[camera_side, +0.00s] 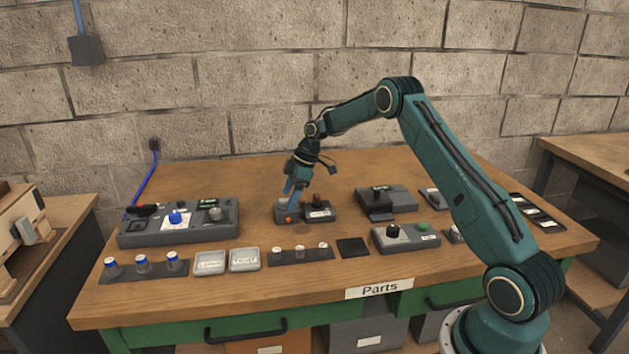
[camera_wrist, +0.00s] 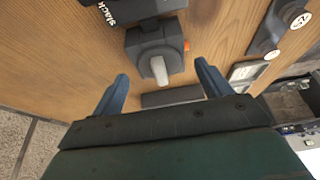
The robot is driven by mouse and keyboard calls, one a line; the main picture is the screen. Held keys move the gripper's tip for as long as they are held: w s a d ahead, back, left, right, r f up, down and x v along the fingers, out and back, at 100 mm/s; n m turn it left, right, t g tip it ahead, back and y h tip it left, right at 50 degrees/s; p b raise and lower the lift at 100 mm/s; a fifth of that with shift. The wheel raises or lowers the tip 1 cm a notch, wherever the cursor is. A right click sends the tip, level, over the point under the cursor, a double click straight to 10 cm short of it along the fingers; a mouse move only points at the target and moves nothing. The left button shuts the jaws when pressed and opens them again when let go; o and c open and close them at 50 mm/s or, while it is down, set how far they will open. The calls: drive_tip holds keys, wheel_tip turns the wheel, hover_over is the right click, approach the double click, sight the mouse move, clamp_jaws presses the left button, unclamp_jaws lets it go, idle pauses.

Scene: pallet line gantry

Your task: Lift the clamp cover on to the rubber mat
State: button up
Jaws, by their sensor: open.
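My gripper (camera_side: 291,192) is open, pointing down over a small grey block with a pale upright peg (camera_side: 286,212). In the wrist view the two blue fingers of my gripper (camera_wrist: 162,72) are spread, with the pale peg (camera_wrist: 159,70) seen between them and nothing held. No part is clearly marked as the clamp cover; a dark raised piece (camera_side: 379,203) on the grey unit to the right may be it, but I cannot tell. A flat dark square (camera_side: 353,247) at the front middle looks like the rubber mat and is bare.
A box labelled "Slack" (camera_wrist: 128,10) adjoins the grey block. A grey control panel (camera_side: 180,222) stands at the left. Two labelled trays (camera_side: 244,260) and racks of small capped parts line the front. A knobbed box (camera_side: 405,237) stands right of the dark square.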

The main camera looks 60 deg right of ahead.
drive_tip(key=shift+w+a+f, duration=0.15)
drive_tip(key=shift+a+f, duration=0.05)
drive_tip(key=shift+f, duration=0.25)
drive_tip(key=shift+c, duration=0.5)
drive_tip(key=c, duration=1)
